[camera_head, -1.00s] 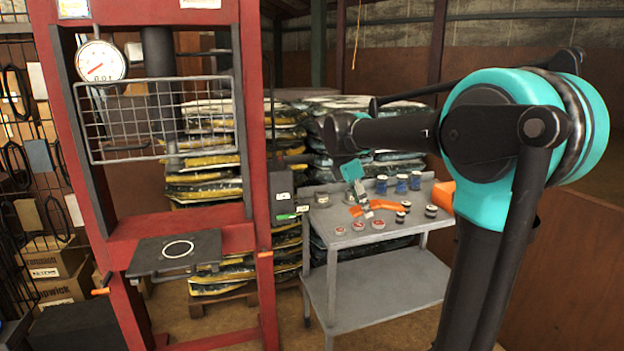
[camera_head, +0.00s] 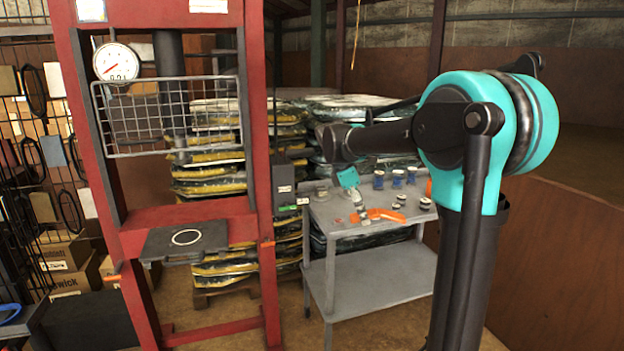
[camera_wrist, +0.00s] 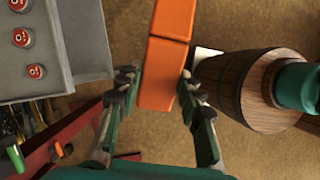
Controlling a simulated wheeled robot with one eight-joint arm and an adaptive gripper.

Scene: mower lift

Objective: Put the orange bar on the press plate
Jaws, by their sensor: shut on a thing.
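The orange bar (camera_head: 384,214) is held in my gripper (camera_head: 362,214), which appears in front of the grey table's top in the head view. In the wrist view the orange bar (camera_wrist: 158,75) lies between both fingers of my gripper (camera_wrist: 158,90), its near end at the fingertips. Brown floor shows around it there, and its far end runs out of the frame. The press plate (camera_head: 160,244) is a dark flat plate with a white ring on it, low in the red press frame, left of the bar and apart from it. The plate is bare.
The red press frame (camera_head: 262,180) has uprights on both sides and a wire mesh guard (camera_head: 165,115) above the plate. The grey table (camera_head: 345,280) carries several small tins and jars. Stacked bags (camera_head: 210,165) stand behind. Floor is clear in front.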

